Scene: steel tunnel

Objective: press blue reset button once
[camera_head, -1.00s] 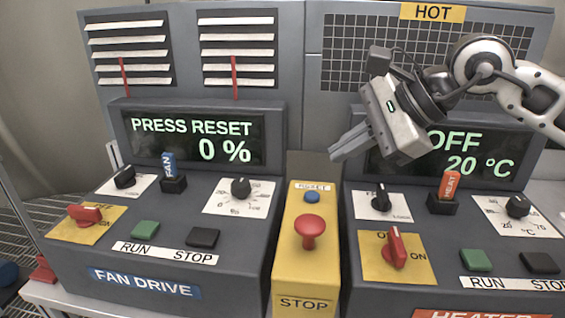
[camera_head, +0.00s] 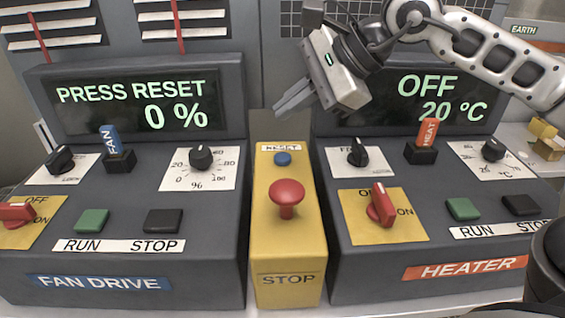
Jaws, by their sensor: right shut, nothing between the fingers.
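The blue reset button (camera_head: 283,158) is a small round button under the RESET label on the top of the yellow box (camera_head: 262,215). A large red mushroom knob (camera_head: 287,194) stands just in front of it on the same box. My right gripper (camera_head: 281,108) is shut and empty. Its fingertips are above and behind the blue button, apart from it, and point down to the left. The fan display (camera_head: 140,107) reads "PRESS RESET 0 %". My left gripper is not in view.
The fan drive panel (camera_head: 120,245) stands left of the yellow box, with knobs, a blue FAN key and RUN and STOP buttons. The heater panel (camera_head: 400,255) stands on the right; its display (camera_head: 430,98) reads "OFF 20 °C". The space above the yellow box's front is clear.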

